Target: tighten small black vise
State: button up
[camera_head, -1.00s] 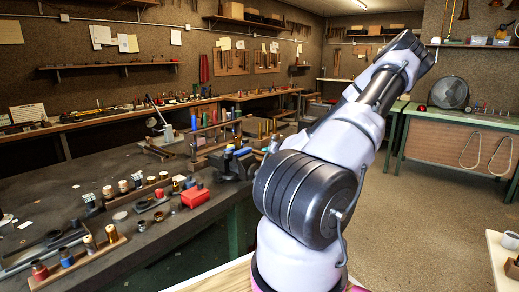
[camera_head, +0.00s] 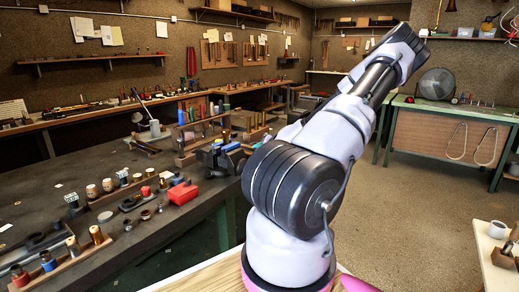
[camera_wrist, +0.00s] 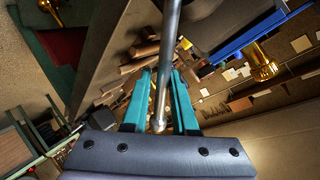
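The small black vise (camera_head: 218,157) with blue on its jaws stands at the right edge of the dark workbench in the head view. In the wrist view a blue-edged dark part (camera_wrist: 243,38) shows at upper right; I cannot tell if it belongs to the vise. My gripper (camera_wrist: 164,70) has two teal fingers, spaced apart. A round metal rod (camera_wrist: 170,40) runs down the picture across the gap between them, its rounded end near the palm. I cannot tell whether the rod touches a finger. My gripper is out of sight in the head view.
The workbench (camera_head: 110,250) carries a red box (camera_head: 184,192), wooden racks of small brass parts and several tools. A green table with a round fan (camera_head: 436,84) stands at the right. The floor (camera_head: 410,200) between is clear.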

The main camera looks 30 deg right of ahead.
jog(key=shift+o, duration=1.1)
jog(key=shift+s+d+f, duration=0.1)
jog(key=shift+r, duration=0.2)
jog(key=v, duration=1)
jog(key=shift+s, duration=0.3)
